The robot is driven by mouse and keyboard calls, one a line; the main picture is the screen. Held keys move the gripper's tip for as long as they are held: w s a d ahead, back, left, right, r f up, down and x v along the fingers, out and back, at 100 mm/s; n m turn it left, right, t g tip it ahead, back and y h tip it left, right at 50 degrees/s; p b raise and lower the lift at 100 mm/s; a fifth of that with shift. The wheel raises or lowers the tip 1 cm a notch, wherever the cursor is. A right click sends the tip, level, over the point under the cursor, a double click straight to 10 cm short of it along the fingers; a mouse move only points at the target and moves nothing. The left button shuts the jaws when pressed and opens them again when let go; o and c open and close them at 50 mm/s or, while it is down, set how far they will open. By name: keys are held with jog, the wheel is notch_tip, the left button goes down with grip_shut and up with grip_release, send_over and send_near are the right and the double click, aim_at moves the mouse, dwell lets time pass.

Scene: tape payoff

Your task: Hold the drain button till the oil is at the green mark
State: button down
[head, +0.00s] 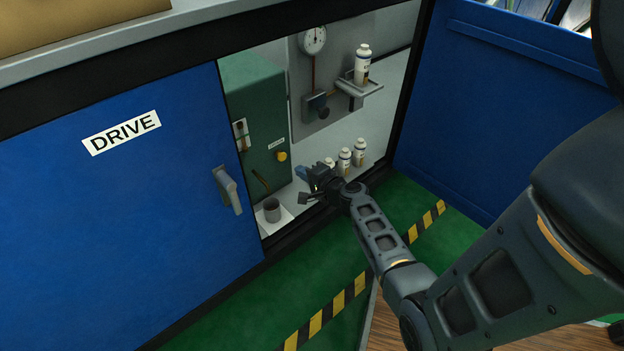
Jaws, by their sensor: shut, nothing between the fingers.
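A green unit (254,97) stands inside the open cabinet bay. On its face is a round yellow button (282,156) with a small white label above it, too small to read. A narrow upright sight gauge (240,134) sits on the left of that face; its oil level and any green mark are too small to tell. My gripper (301,173) is shut and empty. In the picture it lies just below and right of the yellow button, apart from it. A grey cup (271,209) stands on a white surface below the unit.
White bottles (344,160) stand on the bay floor behind my gripper, and one (362,64) is on a small shelf. A dial (313,39) hangs on the back panel. The blue DRIVE door (130,200) is at left, a blue panel (500,100) at right.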

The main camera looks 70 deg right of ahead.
aim_at(283, 159)
jog(key=x, duration=0.4)
jog(key=r+b+x, duration=0.1)
jog(key=x, duration=0.1)
jog(key=shift+w+d+f, duration=0.1)
jog(key=shift+w+d, duration=0.15)
jog(key=shift+w, duration=0.2)
